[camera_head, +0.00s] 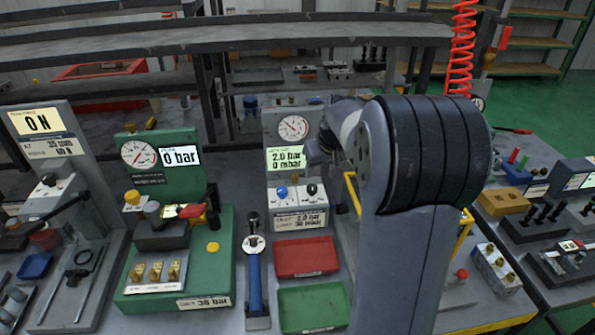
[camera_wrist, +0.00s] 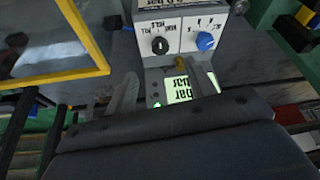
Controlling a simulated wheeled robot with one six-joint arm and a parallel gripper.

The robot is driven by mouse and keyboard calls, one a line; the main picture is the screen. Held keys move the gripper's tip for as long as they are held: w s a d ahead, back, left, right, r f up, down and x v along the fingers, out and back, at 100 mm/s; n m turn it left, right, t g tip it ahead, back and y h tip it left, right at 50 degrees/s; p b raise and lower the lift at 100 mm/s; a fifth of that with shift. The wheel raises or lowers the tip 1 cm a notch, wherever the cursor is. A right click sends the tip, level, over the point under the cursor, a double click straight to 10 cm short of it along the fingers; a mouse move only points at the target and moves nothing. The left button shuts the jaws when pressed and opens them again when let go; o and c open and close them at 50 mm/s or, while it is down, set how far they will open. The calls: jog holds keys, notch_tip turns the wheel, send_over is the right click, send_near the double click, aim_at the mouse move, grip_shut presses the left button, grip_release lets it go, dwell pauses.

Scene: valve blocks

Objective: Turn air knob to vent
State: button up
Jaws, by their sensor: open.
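The middle test station has a white box with two knobs, a blue knob (camera_head: 282,191) on the left and a black knob (camera_head: 311,190) on the right. The wrist view shows them upside down, with the black knob (camera_wrist: 160,45) left and the blue knob (camera_wrist: 205,42) right. Their labels are too small to read, so I cannot tell which is the air knob. The station's display (camera_head: 286,158) reads 2.0 bar and 0 mbar, under a round gauge (camera_head: 293,128).
A red tray (camera_head: 305,257) and a green tray (camera_head: 312,307) lie in front of the station. A green station (camera_head: 163,178) reading 0 bar stands to the left. A yellow-edged frame (camera_wrist: 50,45) is close beside the knob box. A shelf (camera_head: 200,42) runs behind.

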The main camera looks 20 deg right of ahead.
aim_at(312, 187)
jog(key=x, duration=0.7)
jog(key=w+p+x, duration=0.1)
jog(key=x, duration=0.3)
jog(key=shift+d+r, duration=0.1)
jog(key=shift+c, duration=0.5)
jog(key=c, duration=0.9)
